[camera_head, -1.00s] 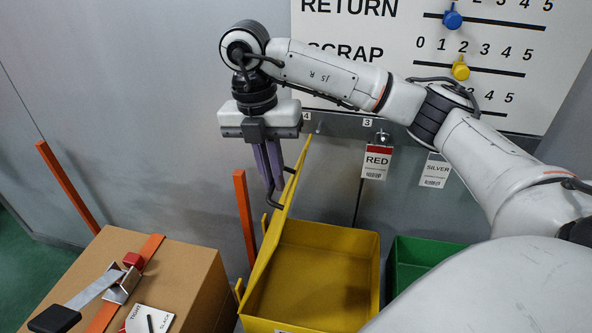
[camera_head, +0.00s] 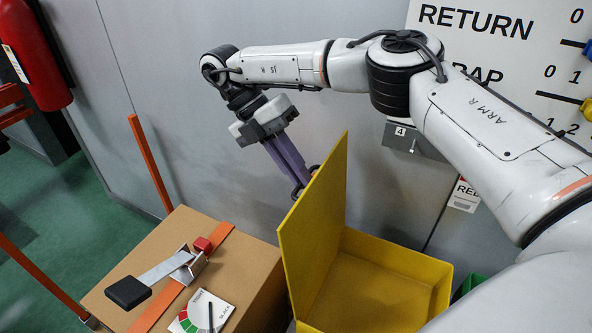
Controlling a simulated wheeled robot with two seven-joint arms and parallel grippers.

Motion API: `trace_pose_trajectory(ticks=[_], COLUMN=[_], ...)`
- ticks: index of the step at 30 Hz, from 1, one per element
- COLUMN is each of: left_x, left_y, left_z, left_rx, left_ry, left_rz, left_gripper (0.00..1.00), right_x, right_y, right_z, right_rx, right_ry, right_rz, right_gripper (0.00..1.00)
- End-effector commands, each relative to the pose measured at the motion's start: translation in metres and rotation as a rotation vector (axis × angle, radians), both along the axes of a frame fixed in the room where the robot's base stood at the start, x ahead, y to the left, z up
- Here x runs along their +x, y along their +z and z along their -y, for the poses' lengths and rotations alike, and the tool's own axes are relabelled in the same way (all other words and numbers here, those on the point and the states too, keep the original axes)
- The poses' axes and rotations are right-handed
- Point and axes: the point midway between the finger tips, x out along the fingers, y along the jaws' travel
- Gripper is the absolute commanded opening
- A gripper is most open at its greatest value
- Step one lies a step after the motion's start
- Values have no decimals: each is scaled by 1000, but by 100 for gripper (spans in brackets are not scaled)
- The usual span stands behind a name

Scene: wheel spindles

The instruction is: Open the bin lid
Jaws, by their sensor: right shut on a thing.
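The yellow bin (camera_head: 398,262) stands at the lower middle with its inside open to view. Its yellow lid (camera_head: 316,225) stands steeply upright along the bin's left side. My right gripper (camera_head: 299,187) reaches down from above, on the left side of the lid. Its purple fingers are shut on the dark lid handle (camera_head: 312,170) near the lid's top edge. The lid partly hides the handle. My left gripper is out of view.
A cardboard box (camera_head: 245,262) with an orange strap and a lever buckle (camera_head: 185,265) stands left of the bin. A red extinguisher (camera_head: 32,55) hangs at the upper left. A green bin (camera_head: 470,285) shows right of the yellow one.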

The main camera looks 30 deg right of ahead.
Motion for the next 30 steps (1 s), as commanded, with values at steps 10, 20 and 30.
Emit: trace_pose_trajectory(ticks=[10,20,30], left_x=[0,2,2], left_y=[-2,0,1], left_z=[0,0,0], left_rx=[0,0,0], left_ry=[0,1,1], left_rz=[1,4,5], left_gripper=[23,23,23], right_x=[7,7,7], right_y=[-10,-8,-6], right_z=[-11,-9,-8], right_rx=[26,28,26], right_ry=[11,8,7], right_rz=[30,32,36], right_gripper=[0,26,26])
